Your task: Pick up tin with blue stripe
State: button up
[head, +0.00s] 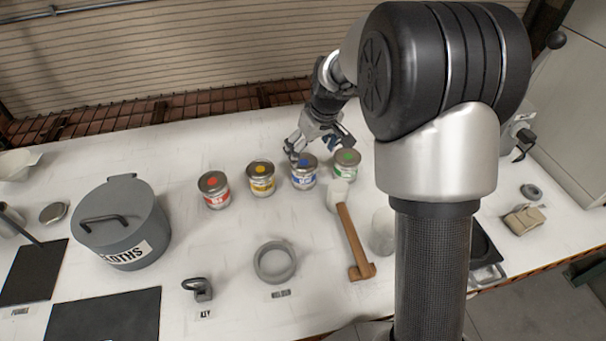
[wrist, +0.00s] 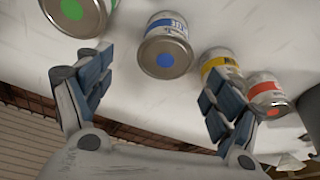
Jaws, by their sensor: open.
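The tin with the blue stripe (head: 304,173) stands in a row of tins on the white table in the head view, between the yellow and green tins. In the wrist view the blue tin (wrist: 167,47) lies ahead of my gripper, between the lines of the two fingers and apart from them. Its lid carries a blue dot. My gripper (head: 319,147) is just behind the blue tin in the head view. In the wrist view my gripper (wrist: 158,97) is open and empty, its fingers spread wide.
The green tin (head: 346,163) is close on the right, the yellow tin (head: 261,178) and red tin (head: 214,189) on the left. A grey ring (head: 275,262) and a grey CLOTHS bin (head: 121,224) stand farther left.

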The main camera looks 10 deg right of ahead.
aim_at(306, 161)
jog(key=b+x, duration=0.1)
jog(key=x, duration=0.5)
jog(key=shift+f, duration=0.2)
jog(key=b+x, duration=0.1)
jog(key=x, duration=0.2)
jog(key=b+x, duration=0.1)
jog(key=x, duration=0.1)
jog(key=shift+a+f+b, duration=0.15)
jog(key=shift+a+b, duration=0.2)
jog(key=shift+a, duration=0.1)
jog(key=shift+c, duration=0.5)
jog(key=c, duration=1.2)
